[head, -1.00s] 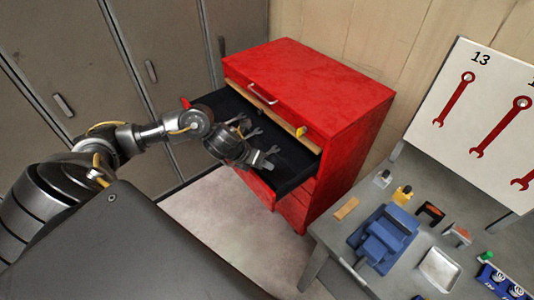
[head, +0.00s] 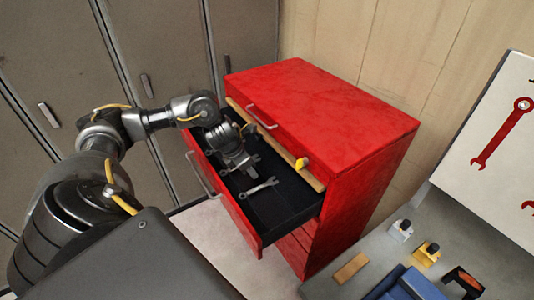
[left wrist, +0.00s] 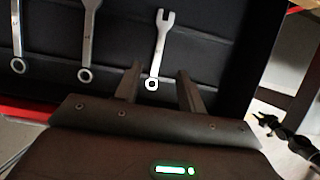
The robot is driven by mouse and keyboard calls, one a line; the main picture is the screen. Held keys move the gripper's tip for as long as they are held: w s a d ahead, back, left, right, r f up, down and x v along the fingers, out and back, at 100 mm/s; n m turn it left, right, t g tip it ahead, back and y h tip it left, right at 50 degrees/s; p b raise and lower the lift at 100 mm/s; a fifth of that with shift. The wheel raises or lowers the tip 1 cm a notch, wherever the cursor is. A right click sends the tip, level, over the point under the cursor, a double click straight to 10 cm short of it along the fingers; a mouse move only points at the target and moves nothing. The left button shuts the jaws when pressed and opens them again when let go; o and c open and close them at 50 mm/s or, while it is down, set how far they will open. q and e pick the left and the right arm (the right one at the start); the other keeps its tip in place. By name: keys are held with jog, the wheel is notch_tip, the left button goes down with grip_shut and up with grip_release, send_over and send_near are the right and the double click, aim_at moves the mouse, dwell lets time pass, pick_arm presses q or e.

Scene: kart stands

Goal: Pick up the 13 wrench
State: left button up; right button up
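Several silver wrenches lie in the open black-lined drawer (head: 285,205) of the red cabinet. The nearest wrench (head: 258,188) is fully seen in the head view; another wrench (head: 240,165) lies partly behind my gripper. The left wrist view shows a right wrench (left wrist: 161,45), a middle wrench (left wrist: 90,40) and a left wrench (left wrist: 16,35). I cannot read sizes on them, so I cannot tell which is the 13. My left gripper (head: 247,172) points down over the drawer, open and empty. In the wrist view its fingers (left wrist: 160,72) flank the right wrench's ring end.
The red cabinet (head: 320,110) stands behind the drawer, with a wooden strip and a yellow item at its front edge. A grey workbench (head: 435,225) with a blue vise (head: 405,285) is at right. A white board (head: 505,130) shows red wrench outlines. Grey lockers (head: 165,50) stand at left.

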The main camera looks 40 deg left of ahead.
pick_arm(q)
send_near(261, 186)
jog(key=shift+p+x, duration=0.4)
jog(key=shift+x, duration=0.8)
jog(key=shift+w+d+f+p, duration=0.15)
jog(key=shift+p, duration=0.15)
jog(key=p+x, duration=0.1)
jog(key=x, duration=0.2)
jog(key=shift+w+f, duration=0.1)
jog(key=shift+f, duration=0.3)
jog(key=shift+w+f, duration=0.2)
jog(key=shift+f, duration=0.2)
pick_arm(e)
jog(key=shift+w+d+r, duration=0.1)
jog(key=shift+w+r, duration=0.25)
jog(key=shift+r, duration=0.25)
jog(key=shift+w+r, duration=0.35)
jog(key=shift+r, duration=0.2)
pick_arm(q)
jog(key=shift+f+b, duration=0.2)
jog(key=shift+b, duration=0.1)
pick_arm(e)
jog(key=shift+f, duration=0.4)
